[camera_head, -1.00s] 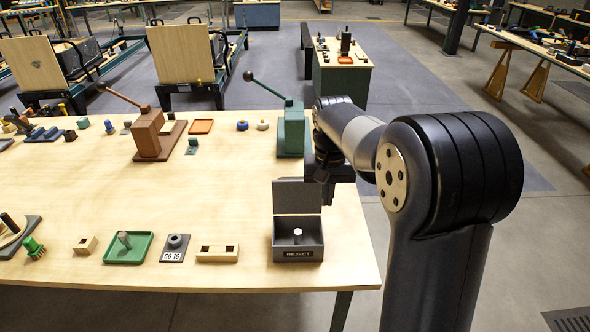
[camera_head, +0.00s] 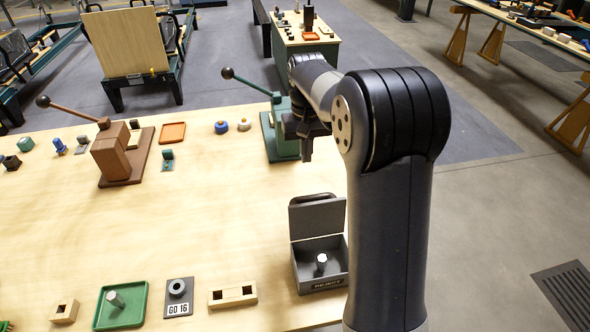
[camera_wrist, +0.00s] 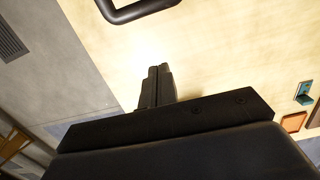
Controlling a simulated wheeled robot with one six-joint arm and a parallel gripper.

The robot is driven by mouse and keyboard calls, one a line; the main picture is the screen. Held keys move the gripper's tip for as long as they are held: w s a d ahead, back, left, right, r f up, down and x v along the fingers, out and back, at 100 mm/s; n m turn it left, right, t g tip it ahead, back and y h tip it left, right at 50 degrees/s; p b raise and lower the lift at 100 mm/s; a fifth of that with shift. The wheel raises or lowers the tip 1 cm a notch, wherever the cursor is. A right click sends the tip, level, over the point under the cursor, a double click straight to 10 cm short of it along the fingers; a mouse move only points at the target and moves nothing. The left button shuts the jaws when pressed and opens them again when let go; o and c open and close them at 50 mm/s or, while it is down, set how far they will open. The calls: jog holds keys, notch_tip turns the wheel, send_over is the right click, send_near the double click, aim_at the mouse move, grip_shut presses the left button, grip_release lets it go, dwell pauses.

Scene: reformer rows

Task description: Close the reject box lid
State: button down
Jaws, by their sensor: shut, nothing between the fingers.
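The grey reject box (camera_head: 319,284) stands near the front right of the table in the head view, with a grey bolt-like piece (camera_head: 321,263) inside. Its lid (camera_head: 317,218) stands up at the box's back edge, open, with a dark handle along its top. My gripper (camera_head: 307,156) is behind and above the lid, pointing down, apart from it. In the wrist view my gripper (camera_wrist: 159,70) shows its two fingers together and empty over the bare tabletop. A dark bar (camera_wrist: 137,10) at the top edge there looks like the lid's handle. My arm hides the box's right edge.
A green lever press (camera_head: 283,130) stands close behind my gripper. A brown lever press (camera_head: 118,155) is farther left. A green tray (camera_head: 121,320), a GO 16 gauge plate (camera_head: 179,304) and a wooden block (camera_head: 232,296) lie left of the box. The table's middle is clear.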

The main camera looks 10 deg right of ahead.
aim_at(314, 212)
jog(key=s+f+p, duration=0.1)
jog(key=s+f, duration=0.3)
jog(key=f, duration=0.4)
jog(key=shift+s, duration=0.2)
jog(key=shift+f, duration=0.1)
dwell(0.4)
